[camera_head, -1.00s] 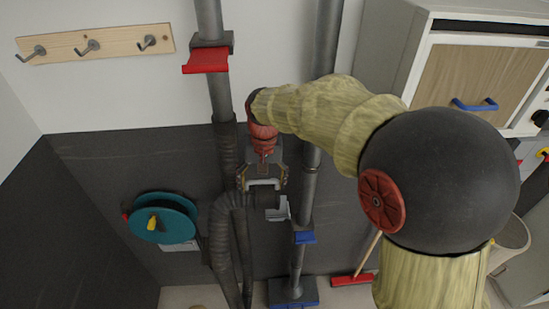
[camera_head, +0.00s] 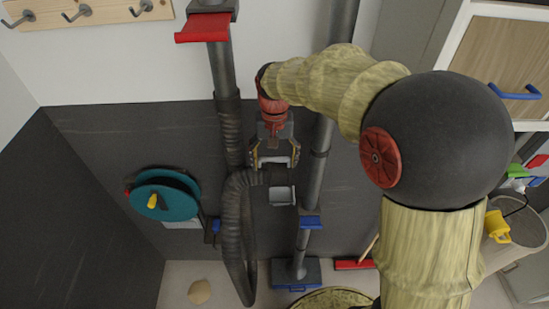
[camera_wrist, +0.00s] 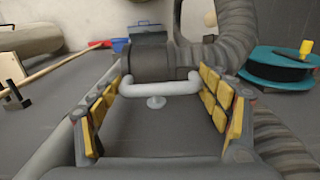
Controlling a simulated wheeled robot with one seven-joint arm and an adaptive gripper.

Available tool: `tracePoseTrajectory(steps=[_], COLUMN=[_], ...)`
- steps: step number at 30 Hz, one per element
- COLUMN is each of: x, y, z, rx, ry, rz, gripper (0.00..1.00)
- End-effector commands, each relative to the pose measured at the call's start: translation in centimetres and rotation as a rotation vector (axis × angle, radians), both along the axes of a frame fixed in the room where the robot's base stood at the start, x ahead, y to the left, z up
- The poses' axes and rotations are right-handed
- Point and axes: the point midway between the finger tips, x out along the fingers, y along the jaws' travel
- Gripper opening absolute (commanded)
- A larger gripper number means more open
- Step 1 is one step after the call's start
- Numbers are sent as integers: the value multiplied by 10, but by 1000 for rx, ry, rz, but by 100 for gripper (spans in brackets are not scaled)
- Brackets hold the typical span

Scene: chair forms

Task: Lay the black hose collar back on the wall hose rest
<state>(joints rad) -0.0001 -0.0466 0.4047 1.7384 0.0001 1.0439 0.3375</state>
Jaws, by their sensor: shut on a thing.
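My gripper (camera_head: 275,160) is shut on the pale grey handle (camera_wrist: 160,88) of the black hose collar (camera_head: 278,174). In the wrist view the handle lies across between the yellow finger pads, and the dark round collar (camera_wrist: 155,60) is just beyond it. The ribbed hose (camera_head: 232,215) leaves the collar to the left in the head view and hangs in a long loop. A light grey bracket (camera_head: 282,196), seemingly the wall hose rest, shows just below the collar. Whether they touch, I cannot tell. I cannot make out the rest in the wrist view.
A grey pipe (camera_head: 318,165) with a blue clip (camera_head: 310,221) stands right of the collar. Another pipe with a red flap (camera_head: 203,28) is at upper left. A teal reel (camera_head: 165,197) hangs on the wall to the left. A cabinet (camera_head: 505,60) stands at right.

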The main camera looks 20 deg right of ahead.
Motion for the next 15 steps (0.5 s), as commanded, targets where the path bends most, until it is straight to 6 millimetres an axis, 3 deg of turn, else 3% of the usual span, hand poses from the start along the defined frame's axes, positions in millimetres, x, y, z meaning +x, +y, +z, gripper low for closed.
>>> tracePoseTrajectory(steps=[15], x=[0], y=[0], z=[-49], rx=[0], ry=[0], rz=[0], gripper=[21])
